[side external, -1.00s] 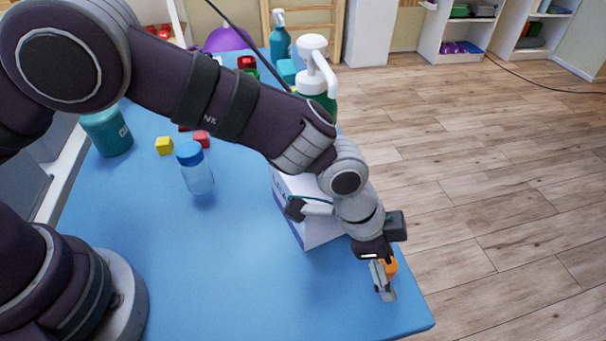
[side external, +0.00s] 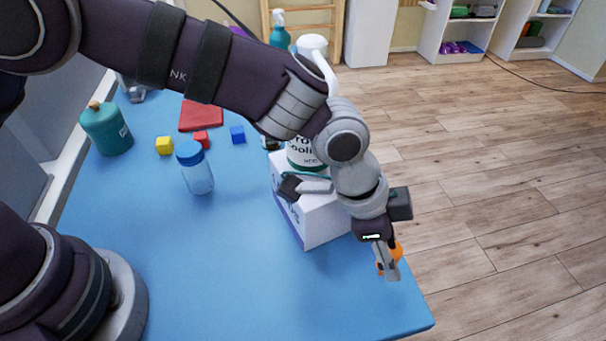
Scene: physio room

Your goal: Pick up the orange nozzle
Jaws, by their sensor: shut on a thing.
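The orange nozzle (side external: 397,252) is at the right edge of the blue table (side external: 240,270), partly hidden behind the fingers of my gripper (side external: 387,268). My gripper points downward and is shut on the nozzle. The nozzle appears to be held above the table surface, close to its right edge. Only orange parts on either side of the fingers show.
A white box (side external: 322,222) stands just left of my gripper, with a pump bottle (side external: 306,152) by it. The front middle of the table is clear.

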